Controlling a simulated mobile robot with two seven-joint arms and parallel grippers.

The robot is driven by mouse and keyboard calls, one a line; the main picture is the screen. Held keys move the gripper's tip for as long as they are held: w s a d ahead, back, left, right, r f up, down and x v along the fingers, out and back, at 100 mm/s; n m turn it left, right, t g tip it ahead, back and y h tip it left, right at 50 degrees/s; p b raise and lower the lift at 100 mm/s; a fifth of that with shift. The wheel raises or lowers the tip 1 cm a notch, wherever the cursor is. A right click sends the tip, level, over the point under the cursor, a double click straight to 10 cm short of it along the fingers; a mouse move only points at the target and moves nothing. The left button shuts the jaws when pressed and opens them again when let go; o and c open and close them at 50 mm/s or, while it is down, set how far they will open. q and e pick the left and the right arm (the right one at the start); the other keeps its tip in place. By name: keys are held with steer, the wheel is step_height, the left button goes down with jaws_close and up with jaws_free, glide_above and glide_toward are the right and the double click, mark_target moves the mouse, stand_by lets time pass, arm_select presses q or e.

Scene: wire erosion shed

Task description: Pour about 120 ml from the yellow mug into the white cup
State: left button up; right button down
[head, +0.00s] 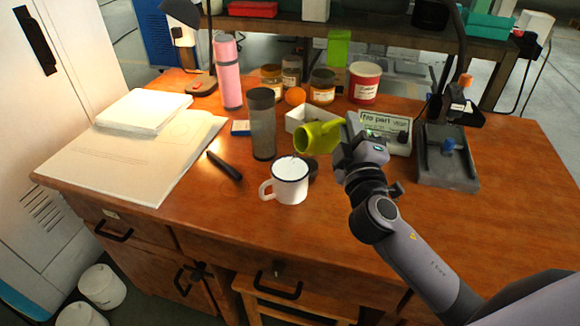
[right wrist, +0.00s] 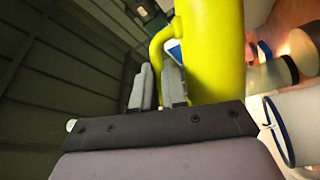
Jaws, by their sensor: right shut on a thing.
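The yellow mug (head: 320,138) is tipped onto its side in the air, its mouth to the left. It also shows large in the right wrist view (right wrist: 215,50). My right gripper (head: 350,130) is shut on it at the handle side; the fingers (right wrist: 160,88) show in the right wrist view. The white cup (head: 290,184) with a dark rim stands upright on the desk, its handle to the left. It shows partly at the right edge of the right wrist view (right wrist: 300,120). The mug is above and behind the cup in the head view. No stream is visible. My left gripper is out of view.
A grey tumbler (head: 262,125) and a pink bottle (head: 228,75) stand left of the mug. A dark marker-like object (head: 225,167) lies left of the cup. A white box (head: 302,116) and a display device (head: 385,128) are behind.

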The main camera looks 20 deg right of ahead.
steer(key=shift+a+r+n+t, duration=0.2)
steer(key=shift+r+n+t, duration=0.1)
steer(key=shift+r+n, duration=0.1)
stand_by(0.6)
steer(key=shift+d+r, duration=0.1)
steer(key=shift+d, duration=0.05)
steer(key=shift+n+b, duration=0.5)
stand_by(0.5)
steer(key=d+f+m+p, duration=0.1)
steer(key=m, duration=0.1)
steer(key=d+f+m+g, duration=0.1)
steer(key=m, duration=0.1)
steer(key=d+f+m+g+p, duration=0.1)
steer(key=m, duration=0.1)
steer(key=shift+w+f+h+p, duration=0.15)
steer(key=shift+w+h+p, duration=0.1)
steer(key=shift+h+p, duration=0.1)
stand_by(0.9)
steer(key=shift+g, duration=0.3)
stand_by(0.4)
